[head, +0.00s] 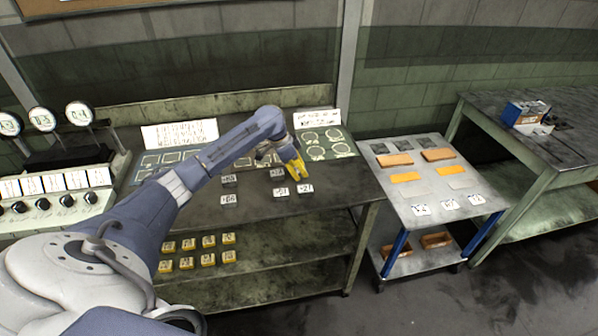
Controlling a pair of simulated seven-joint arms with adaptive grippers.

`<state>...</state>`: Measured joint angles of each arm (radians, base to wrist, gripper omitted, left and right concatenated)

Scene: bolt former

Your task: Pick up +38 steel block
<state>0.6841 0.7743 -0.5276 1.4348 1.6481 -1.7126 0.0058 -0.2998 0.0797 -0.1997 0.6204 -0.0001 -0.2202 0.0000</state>
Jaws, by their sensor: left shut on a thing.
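My left gripper (298,166), with yellow fingers, reaches over the dark bench from the left and points down at the right end of the block group. It is shut on a small steel block, which its fingers hide; its number cannot be read. Just left of and below the fingers, small grey blocks with white number labels stand on the bench: one block (277,173) at the back, with labels (280,191) and (305,188) in front. Another block (229,180) stands further left, with a label (228,199) in front. The labels are too small to read surely. My right gripper is not in view.
Boards with ring outlines (326,144) and square outlines (165,160) lie at the bench's back. Several yellow blocks (208,241) sit on the shelf below. A side table (431,180) with orange and grey plates stands right. Dial gauges (79,113) stand at left.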

